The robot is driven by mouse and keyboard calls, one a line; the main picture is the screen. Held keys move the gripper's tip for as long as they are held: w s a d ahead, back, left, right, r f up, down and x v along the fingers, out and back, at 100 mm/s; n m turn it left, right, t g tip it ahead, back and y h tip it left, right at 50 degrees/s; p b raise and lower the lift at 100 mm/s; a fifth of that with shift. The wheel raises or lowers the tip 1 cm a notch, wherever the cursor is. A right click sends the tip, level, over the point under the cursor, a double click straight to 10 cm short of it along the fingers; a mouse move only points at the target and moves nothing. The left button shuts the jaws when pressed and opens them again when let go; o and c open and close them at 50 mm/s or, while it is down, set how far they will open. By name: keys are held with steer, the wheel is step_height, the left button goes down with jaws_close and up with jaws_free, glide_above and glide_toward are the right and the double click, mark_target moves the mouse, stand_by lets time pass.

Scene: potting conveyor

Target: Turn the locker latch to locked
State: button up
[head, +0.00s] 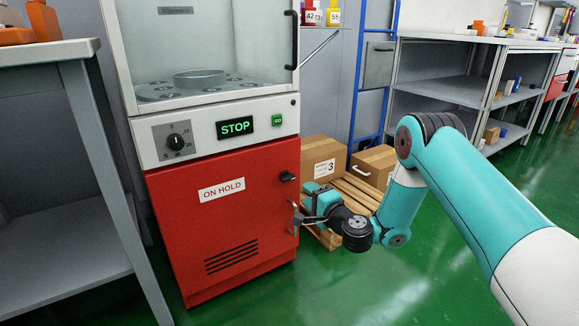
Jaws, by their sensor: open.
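The red cabinet (185,235) with an "ON HOLD" label is the likely locker. A small black latch (287,177) sits near the upper right edge of its door. The latch appears to lie roughly sideways; its locked or unlocked marking is too small to read. My gripper (298,214) is open at the door's right edge, below the latch and apart from it. Its fingers point left toward the door, and nothing shows between them. A small metal piece by the fingers may be a door handle, but I cannot tell it from the fingertips.
Cardboard boxes (322,160) on a pallet (355,192) stand close behind my gripper. A grey bench (50,50) stands left. Green floor is clear in front.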

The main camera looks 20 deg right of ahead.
mark_target(290, 180)
steer(key=shift+w+a+r+p, duration=0.2)
steer(key=shift+w+p, duration=0.15)
steer(key=shift+p, duration=1.35)
steer(key=shift+w+a+r+p, duration=0.15)
steer(key=shift+w+p, duration=0.15)
steer(key=shift+p, duration=1.35)
steer(key=x, duration=0.2)
steer(key=b+x, duration=0.1)
steer(key=x, duration=0.2)
steer(key=f+x, duration=0.1)
steer(key=x, duration=0.1)
steer(key=shift+w+a+b, duration=0.1)
steer(key=shift+b, duration=0.25)
steer(key=shift+x, duration=0.8)
steer(key=c, duration=0.6)
